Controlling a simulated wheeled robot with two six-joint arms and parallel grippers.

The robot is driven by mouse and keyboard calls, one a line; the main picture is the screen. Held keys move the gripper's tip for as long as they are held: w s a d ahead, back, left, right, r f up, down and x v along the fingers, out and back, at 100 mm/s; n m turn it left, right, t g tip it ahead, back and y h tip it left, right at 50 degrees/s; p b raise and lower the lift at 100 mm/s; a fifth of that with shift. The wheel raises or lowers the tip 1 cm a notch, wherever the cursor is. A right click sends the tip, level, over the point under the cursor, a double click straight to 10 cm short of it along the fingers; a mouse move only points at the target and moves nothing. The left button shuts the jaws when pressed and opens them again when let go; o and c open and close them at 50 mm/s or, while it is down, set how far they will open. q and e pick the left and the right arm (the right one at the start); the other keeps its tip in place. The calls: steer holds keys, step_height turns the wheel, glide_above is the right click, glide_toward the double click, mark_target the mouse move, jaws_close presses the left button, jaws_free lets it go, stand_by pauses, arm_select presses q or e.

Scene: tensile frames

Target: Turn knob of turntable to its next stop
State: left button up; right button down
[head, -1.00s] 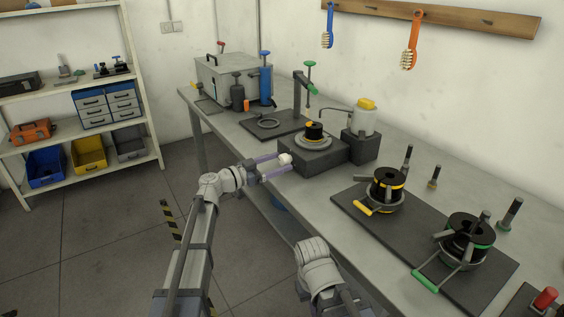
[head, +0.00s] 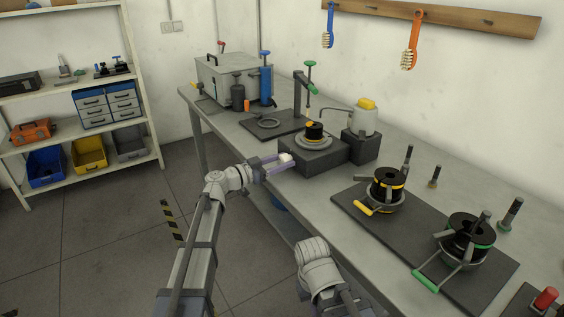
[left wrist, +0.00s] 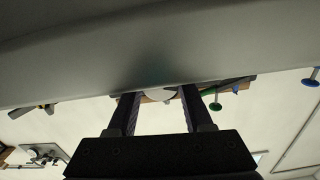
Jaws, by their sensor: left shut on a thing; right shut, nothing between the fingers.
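The turntable is a round grey plate (head: 299,141) on a dark grey block (head: 320,160), near the bench's front edge. A black spool with an orange top (head: 314,131) stands on it. A small white knob (head: 286,157) is at the block's front left side. My left gripper (head: 279,164) is shut on the knob, its two fingers reaching in from the left. In the left wrist view a pale round part, likely the knob (left wrist: 159,95), shows between the finger ends, partly hidden below a large grey surface. My right arm shows at the bottom, but its fingers are not visible.
A white bottle with a yellow cap (head: 364,112) stands behind the block. A dark board (head: 420,232) with two spools lies to the right. A grey box (head: 228,80) and a blue cylinder (head: 265,85) stand at the far left. Open floor lies left of the bench.

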arm_select(q)
jaws_close()
steer(key=shift+n, duration=0.3)
steer(key=n, duration=0.4)
steer(key=shift+n, duration=0.3)
steer(key=n, duration=0.4)
steer(key=shift+n, duration=0.3)
steer(key=o, duration=0.9)
jaws_free()
